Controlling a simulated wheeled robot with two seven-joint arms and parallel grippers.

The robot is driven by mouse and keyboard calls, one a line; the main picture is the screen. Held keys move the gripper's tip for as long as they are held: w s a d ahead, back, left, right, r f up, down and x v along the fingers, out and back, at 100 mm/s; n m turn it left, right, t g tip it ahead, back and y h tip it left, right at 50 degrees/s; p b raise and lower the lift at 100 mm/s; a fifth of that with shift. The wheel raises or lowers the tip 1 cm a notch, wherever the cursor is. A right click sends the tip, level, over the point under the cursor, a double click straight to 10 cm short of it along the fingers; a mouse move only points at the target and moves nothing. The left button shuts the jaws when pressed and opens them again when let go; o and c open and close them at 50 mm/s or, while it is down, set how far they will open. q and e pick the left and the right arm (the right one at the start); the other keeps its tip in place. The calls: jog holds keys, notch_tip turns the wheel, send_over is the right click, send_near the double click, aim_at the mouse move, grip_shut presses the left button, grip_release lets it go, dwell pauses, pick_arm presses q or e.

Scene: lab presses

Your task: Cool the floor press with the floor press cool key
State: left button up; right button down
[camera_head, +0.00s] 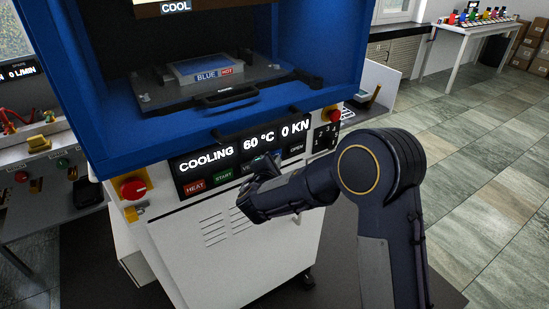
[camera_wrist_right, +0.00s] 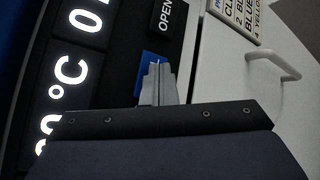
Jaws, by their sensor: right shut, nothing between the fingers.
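The floor press (camera_head: 345,50) has a blue frame over a white cabinet. Its display (camera_head: 255,143) reads COOLING, 60 °C and 0 KN. Below the display is a row of keys with HEAT, START and OPEN legible; one key is partly covered. My right gripper (camera_head: 262,172) is shut and empty at this key row. In the right wrist view, the shut fingertips (camera_wrist_right: 157,72) lie over a blue key (camera_wrist_right: 144,80) next to the OPEN key, hiding most of it and its label. Whether they touch it I cannot tell. My left gripper is out of view.
A plate labelled BLUE HOT (camera_head: 213,74) sits inside the press opening. Red knobs (camera_head: 133,188) flank the panel, and a handle (camera_head: 262,125) sticks out above it. Another bench with controls (camera_head: 40,160) stands at left. The tiled floor at right is clear.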

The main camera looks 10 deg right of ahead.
dwell(0.3)
jog(key=shift+s+d+b, duration=0.25)
jog(key=shift+s+b, duration=0.4)
jog(key=shift+s, duration=0.1)
jog(key=s+b, duration=0.1)
jog(key=s+d+b, duration=0.1)
jog(key=s, duration=0.1)
jog(key=s+b, duration=0.1)
jog(key=shift+s+d, duration=0.35)
dwell(0.4)
